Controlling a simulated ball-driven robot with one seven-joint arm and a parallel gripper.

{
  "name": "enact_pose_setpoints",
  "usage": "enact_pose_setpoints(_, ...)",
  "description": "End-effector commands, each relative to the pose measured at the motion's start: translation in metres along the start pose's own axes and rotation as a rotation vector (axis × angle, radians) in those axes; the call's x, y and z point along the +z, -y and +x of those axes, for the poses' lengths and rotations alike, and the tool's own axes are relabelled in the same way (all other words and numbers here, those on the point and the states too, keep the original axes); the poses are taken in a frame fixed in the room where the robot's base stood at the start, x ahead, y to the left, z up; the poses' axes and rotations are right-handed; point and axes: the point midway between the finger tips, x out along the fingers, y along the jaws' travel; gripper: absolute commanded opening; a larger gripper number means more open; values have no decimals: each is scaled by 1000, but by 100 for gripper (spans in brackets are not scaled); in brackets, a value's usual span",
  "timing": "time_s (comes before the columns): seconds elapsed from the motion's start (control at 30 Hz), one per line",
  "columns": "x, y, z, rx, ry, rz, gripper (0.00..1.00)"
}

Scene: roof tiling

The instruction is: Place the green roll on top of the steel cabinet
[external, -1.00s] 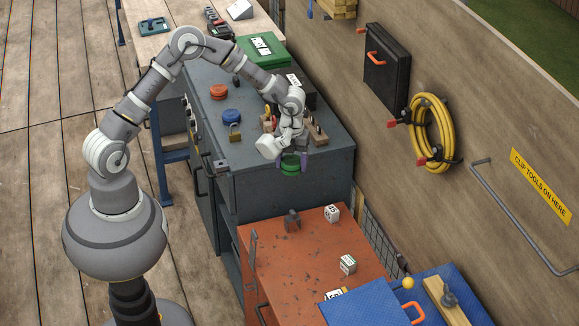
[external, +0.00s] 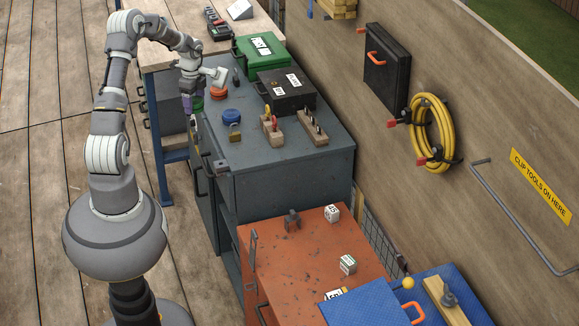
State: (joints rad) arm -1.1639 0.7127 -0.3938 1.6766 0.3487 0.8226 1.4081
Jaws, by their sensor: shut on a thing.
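The green roll (external: 198,104) is in my gripper (external: 192,103), at the left edge of the grey steel cabinet (external: 285,168). My gripper points down and is shut on the roll; its finger and wrist hide part of it. I cannot tell whether the roll touches the cabinet top or hangs just above it. A red roll (external: 218,92) lies on the cabinet just right of the green one. A blue roll (external: 231,117) lies nearer the camera, beside a brass padlock (external: 235,132).
A green first-aid case (external: 262,50), a black case (external: 286,91) and wooden tool blocks (external: 313,130) stand on the cabinet's back and right. Its front right top is clear. A lower orange cabinet (external: 315,255) stands in front.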

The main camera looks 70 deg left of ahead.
Motion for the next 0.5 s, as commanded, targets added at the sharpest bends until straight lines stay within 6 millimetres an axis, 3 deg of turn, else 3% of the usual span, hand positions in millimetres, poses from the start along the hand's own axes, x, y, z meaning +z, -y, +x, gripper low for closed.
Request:
enact_pose_setpoints(0.03,6,-1,2,0,0,-18,33)
enact_pose_setpoints(0.3,3,-1,43,1,0,-9,33)
enact_pose_setpoints(0.5,3,1,51,-1,0,-8,33)
